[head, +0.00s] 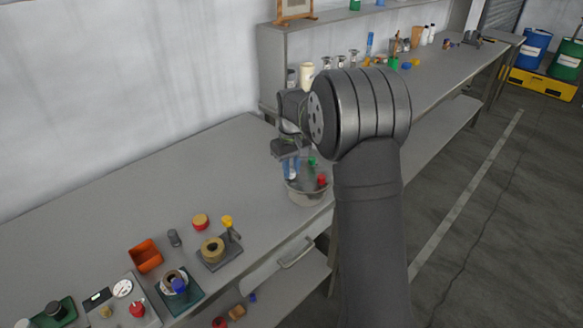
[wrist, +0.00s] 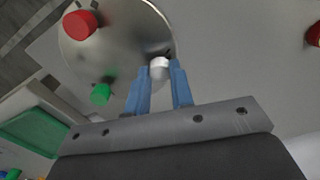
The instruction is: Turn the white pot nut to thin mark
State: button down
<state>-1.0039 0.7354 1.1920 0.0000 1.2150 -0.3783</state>
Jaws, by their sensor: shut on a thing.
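The steel pot (head: 306,193) stands at the bench's front edge in the head view, and its shiny round lid (wrist: 115,35) fills the upper left of the wrist view. The white nut (wrist: 159,67) sits at the lid's rim, between the blue fingertips of my gripper (wrist: 159,75), which is shut on it. A red nut (wrist: 80,25) and a green nut (wrist: 101,94) sit elsewhere around the rim. Small dark marks show beside the nuts, but I cannot tell thin from thick. In the head view my gripper (head: 291,170) reaches down at the pot; the white nut is hidden there.
A winding stand (head: 219,252), an orange bin (head: 146,256) and several small parts lie on the bench to the left. A raised shelf (head: 330,45) with bottles stands behind. The bench (head: 150,185) between the wall and the pot is clear.

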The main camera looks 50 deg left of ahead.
jog(key=m, duration=0.6)
jog(key=shift+m, duration=0.4)
dwell(0.3)
jog(key=c, duration=1.3)
grip_release()
jog(key=shift+o, duration=0.2)
jog(key=shift+r, duration=0.1)
notch_tip(320, 180, up, 17)
jog(key=shift+r, duration=0.15)
notch_tip(320, 180, down, 18)
jog(key=shift+r, duration=0.25)
